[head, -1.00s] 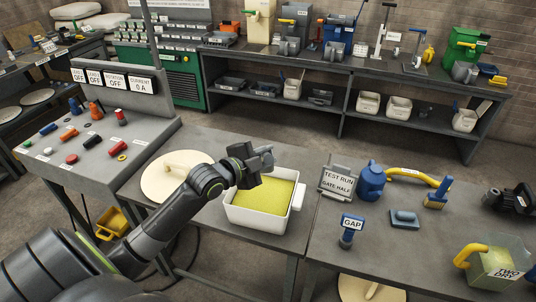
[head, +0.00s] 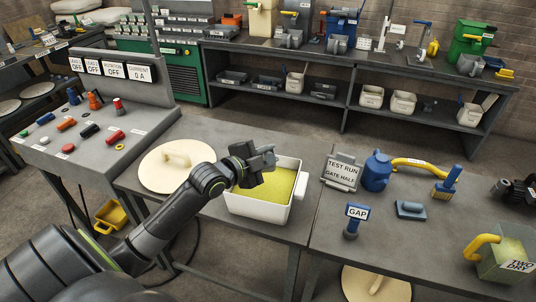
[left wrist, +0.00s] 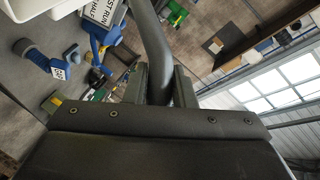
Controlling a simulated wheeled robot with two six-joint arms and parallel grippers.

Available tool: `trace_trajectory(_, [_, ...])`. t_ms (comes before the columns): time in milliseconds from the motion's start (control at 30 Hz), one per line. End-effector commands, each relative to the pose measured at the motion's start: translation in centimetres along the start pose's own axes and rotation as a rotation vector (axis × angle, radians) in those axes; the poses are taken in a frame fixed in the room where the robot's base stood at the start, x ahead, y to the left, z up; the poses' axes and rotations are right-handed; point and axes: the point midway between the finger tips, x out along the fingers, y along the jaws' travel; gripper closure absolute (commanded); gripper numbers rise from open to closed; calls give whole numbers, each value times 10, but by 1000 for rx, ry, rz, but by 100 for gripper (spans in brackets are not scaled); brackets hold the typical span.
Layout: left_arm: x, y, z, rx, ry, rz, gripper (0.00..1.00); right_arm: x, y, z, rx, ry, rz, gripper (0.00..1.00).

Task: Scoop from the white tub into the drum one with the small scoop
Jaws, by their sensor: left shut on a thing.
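The white tub (head: 262,213) stands on the grey table in the middle of the head view, holding yellow-green grainy material (head: 279,186). My left gripper (head: 258,160) is over the tub's far left part. In the left wrist view its two fingers (left wrist: 160,88) are closed on a dark grey curved handle (left wrist: 152,40), which runs up out of the frame. I take this handle to be the small scoop's. The scoop's bowl is hidden, so I cannot tell whether it touches or holds material. I cannot make out which thing is drum one. My right gripper is not in view.
A round cream lid (head: 162,178) lies left of the tub. On the right are a TEST RUN sign (head: 341,172), a blue jug (head: 377,172), a GAP stand (head: 352,225) and a TWO DRY container (head: 508,258). A sloped control desk (head: 90,135) stands at left.

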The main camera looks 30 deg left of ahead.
Motion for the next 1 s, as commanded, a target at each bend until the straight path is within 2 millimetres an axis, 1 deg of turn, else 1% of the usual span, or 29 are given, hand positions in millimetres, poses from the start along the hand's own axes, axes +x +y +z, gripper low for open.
trace_trajectory(33, [2,6,3,2,2,-3,100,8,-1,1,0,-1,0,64])
trace_trajectory(1000, [18,68,44,2,2,-3,100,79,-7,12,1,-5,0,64])
